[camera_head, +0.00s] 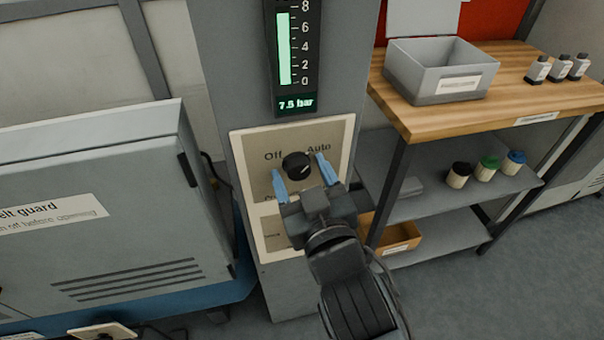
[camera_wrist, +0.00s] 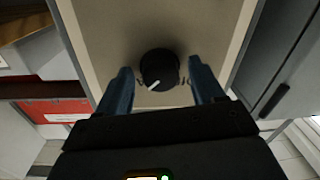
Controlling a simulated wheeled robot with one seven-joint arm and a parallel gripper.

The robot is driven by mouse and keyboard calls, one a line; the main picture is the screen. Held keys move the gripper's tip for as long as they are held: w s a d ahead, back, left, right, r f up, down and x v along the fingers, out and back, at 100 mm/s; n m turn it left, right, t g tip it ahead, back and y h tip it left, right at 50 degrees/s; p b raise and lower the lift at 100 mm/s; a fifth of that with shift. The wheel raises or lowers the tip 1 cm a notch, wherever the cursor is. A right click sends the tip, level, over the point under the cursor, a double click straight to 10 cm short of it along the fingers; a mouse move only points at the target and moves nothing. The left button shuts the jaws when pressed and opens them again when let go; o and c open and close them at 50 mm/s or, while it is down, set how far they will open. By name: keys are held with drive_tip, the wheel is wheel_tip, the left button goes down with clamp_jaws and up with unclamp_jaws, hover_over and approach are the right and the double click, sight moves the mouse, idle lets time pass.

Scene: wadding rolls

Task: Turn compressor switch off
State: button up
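The compressor switch is a round black knob (camera_head: 296,165) on a beige panel (camera_head: 342,134) with the labels "Off" at upper left and "Auto" at upper right. Its white mark points up and right toward "Auto". A lower label is partly hidden by my gripper. My gripper (camera_head: 298,166) is open, with one blue finger on each side of the knob. In the wrist view the knob (camera_wrist: 159,70) sits between the fingertips (camera_wrist: 159,75), with a gap showing on both sides. Its white mark points to the lower left there.
A pressure gauge (camera_head: 293,55) above the panel reads 7.5 bar. A grey belt-guard cabinet (camera_head: 115,235) stands close on the left. A wooden-topped shelf (camera_head: 500,65) on the right holds a grey bin (camera_head: 440,72), bottles and jars. Grey floor is clear at lower right.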

drive_tip(key=c, duration=1)
drive_tip(key=shift+n+p, duration=0.3)
drive_tip(key=shift+p, duration=0.05)
drive_tip(key=n+p, duration=0.2)
drive_tip(key=n, duration=0.1)
drive_tip(key=shift+r, duration=0.2)
drive_tip(key=n+p, duration=0.3)
drive_tip(key=n, duration=0.2)
drive_tip(key=shift+p, duration=0.3)
drive_tip(key=n+p, duration=0.2)
drive_tip(key=n, duration=0.2)
drive_tip(key=shift+a+h, duration=0.1)
drive_tip(key=shift+h, duration=0.3)
drive_tip(key=shift+f+n+p, duration=0.15)
drive_tip(key=shift+n+p, duration=0.55)
drive_tip(key=shift+n, duration=1.6)
